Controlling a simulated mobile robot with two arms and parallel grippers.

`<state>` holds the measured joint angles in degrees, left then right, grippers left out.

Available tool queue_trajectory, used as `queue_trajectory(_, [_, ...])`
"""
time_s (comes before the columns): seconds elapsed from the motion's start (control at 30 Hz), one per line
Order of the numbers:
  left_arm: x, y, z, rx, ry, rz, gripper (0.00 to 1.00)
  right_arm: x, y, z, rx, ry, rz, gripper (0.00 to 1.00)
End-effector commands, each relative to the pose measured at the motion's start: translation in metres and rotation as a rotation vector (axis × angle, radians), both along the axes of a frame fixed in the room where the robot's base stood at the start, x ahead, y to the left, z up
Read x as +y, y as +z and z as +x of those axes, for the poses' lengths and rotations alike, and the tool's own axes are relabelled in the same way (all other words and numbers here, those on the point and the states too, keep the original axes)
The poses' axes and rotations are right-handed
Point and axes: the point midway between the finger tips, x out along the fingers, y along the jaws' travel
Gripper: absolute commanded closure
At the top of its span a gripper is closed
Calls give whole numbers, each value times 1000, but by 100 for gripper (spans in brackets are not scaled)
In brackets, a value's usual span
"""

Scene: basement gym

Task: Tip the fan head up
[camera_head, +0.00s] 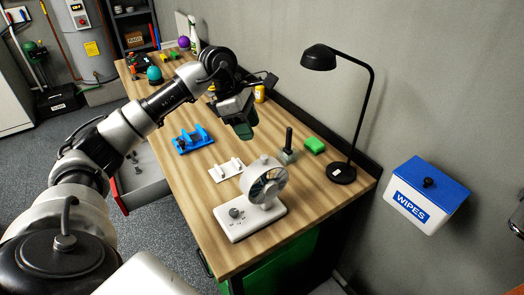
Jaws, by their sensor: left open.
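The fan is a small white desk fan. Its round head (265,181) stands upright on a white base (248,221) with a dark knob, near the front right of the wooden table (234,255). My left gripper (245,131) is over the table, behind the fan head and higher, pointing down. It is apart from the fan. Its fingers are dark and partly greenish, and I see nothing held between them. My right gripper does not show.
A dark upright handle (288,148) is behind the fan. A white rack (227,169) and a blue rack (193,140) lie to the left. An open drawer (142,187) juts out at the left.

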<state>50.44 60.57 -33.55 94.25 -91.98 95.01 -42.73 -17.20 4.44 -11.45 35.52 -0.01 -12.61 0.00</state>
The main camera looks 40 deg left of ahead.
Motion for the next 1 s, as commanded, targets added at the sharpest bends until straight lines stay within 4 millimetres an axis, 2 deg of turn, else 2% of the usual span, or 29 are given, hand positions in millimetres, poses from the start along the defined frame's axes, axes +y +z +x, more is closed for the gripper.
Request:
queue_trajectory(0.3, [-23, -54, 8, 4, -3, -4, 52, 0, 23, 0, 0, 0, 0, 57])
queue_trajectory(0.5, [-31, -76, 12, 1, -2, -6, 52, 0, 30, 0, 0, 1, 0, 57])
queue_trajectory(0.87, [-33, -82, 13, -1, -1, -4, 52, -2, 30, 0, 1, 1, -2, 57])
queue_trajectory(1.0, [-33, -82, 13, -1, -1, -4, 72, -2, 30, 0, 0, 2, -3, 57])
